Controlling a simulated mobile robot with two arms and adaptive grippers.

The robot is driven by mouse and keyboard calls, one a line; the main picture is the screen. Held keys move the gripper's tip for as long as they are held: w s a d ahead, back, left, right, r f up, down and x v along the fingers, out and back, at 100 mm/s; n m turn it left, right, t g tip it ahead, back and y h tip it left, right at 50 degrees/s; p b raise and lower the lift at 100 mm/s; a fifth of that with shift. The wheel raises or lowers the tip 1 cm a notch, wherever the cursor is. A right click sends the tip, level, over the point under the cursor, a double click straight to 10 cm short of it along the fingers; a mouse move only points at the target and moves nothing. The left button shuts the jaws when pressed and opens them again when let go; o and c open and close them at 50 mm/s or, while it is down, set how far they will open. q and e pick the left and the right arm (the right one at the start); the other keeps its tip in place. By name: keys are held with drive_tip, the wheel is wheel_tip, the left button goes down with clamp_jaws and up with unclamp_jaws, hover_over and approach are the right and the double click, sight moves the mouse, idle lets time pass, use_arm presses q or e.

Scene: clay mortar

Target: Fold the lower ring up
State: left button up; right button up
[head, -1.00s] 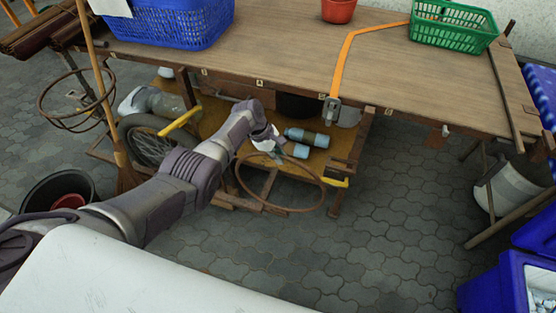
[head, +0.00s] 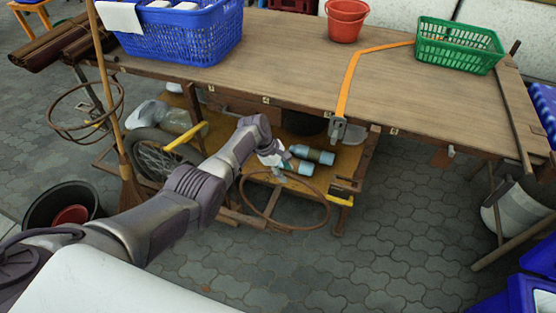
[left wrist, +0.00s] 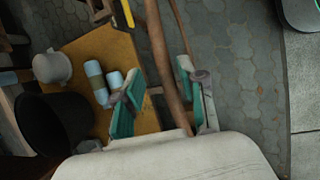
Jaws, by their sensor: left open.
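The lower ring (head: 327,210), a thin brown hoop, sticks out nearly flat from the front of the cart's lower shelf, just above the paving. My left gripper (head: 276,168) is at the ring's back left side, near the shelf's front edge. In the left wrist view my left gripper (left wrist: 158,90) has its two teal fingers apart. A brown bar (left wrist: 158,45) and a thinner curved brown strip run between or behind the fingers. I cannot tell whether either touches them. My right gripper is not in view.
A yellow handle (head: 341,201) is right of the ring. Another ring (head: 50,118) hangs at the left, by a broom (head: 128,185).

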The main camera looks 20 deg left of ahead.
use_arm(q)
drive_tip(key=v, duration=1.1)
drive_tip(key=shift+r, duration=0.25)
